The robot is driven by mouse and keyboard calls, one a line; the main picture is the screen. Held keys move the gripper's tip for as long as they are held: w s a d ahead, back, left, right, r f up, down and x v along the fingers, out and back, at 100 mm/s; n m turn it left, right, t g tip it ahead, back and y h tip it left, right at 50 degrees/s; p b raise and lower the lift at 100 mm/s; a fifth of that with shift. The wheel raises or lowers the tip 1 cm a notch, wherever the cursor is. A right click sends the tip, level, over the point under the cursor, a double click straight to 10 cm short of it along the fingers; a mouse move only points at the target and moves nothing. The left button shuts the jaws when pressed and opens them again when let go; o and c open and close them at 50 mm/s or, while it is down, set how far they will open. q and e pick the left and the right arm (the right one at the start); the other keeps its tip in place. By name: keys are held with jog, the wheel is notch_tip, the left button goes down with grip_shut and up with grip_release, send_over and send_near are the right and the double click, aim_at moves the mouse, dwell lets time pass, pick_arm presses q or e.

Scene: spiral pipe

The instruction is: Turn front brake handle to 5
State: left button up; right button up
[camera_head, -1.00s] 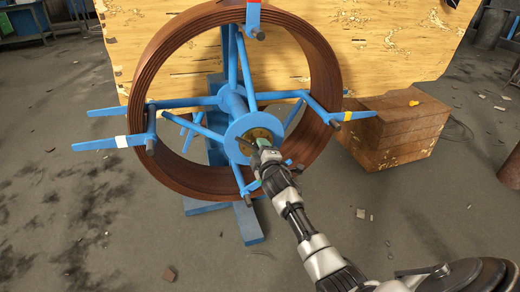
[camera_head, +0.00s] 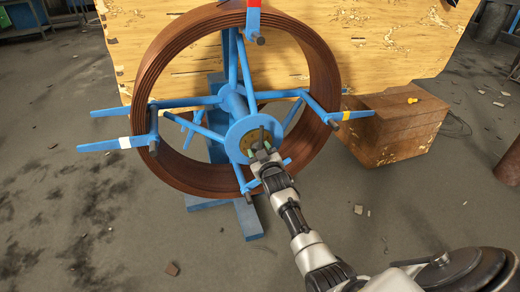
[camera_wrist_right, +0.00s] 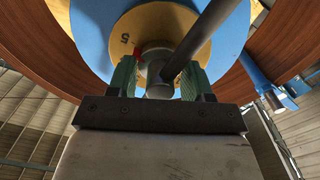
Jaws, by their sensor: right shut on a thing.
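The front brake handle is a dark grey bar on a round hub (camera_wrist_right: 160,57) at the middle of the spool. In the head view the bar (camera_head: 262,133) points up. In the right wrist view the bar slants to the upper right. Behind it is a yellow dial (camera_wrist_right: 150,22) with a "5" at its left. A red mark (camera_wrist_right: 138,51) on the hub's left side is close below the 5. My right gripper (camera_head: 262,156) is shut on the handle's hub, with green fingers (camera_wrist_right: 160,80) on both sides. My left gripper is out of view.
The blue spool frame (camera_head: 236,98) carries a brown pipe coil (camera_head: 165,165) around the dial. Blue spokes stick out near my right arm. A brown stack (camera_head: 400,125) stands at the right and a yellow board (camera_head: 390,45) behind. The floor in front is mostly clear.

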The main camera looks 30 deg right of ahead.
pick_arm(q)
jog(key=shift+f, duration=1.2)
pick_arm(e)
jog(key=shift+f+m, duration=0.15)
jog(key=shift+m, duration=0.75)
jog(key=o, duration=0.9)
jog(key=shift+s+p, duration=0.2)
jog(key=shift+p, duration=0.15)
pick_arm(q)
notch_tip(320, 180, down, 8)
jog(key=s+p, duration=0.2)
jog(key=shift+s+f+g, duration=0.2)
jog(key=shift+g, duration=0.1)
pick_arm(e)
jog(key=v, duration=1)
jog(key=shift+s, duration=0.25)
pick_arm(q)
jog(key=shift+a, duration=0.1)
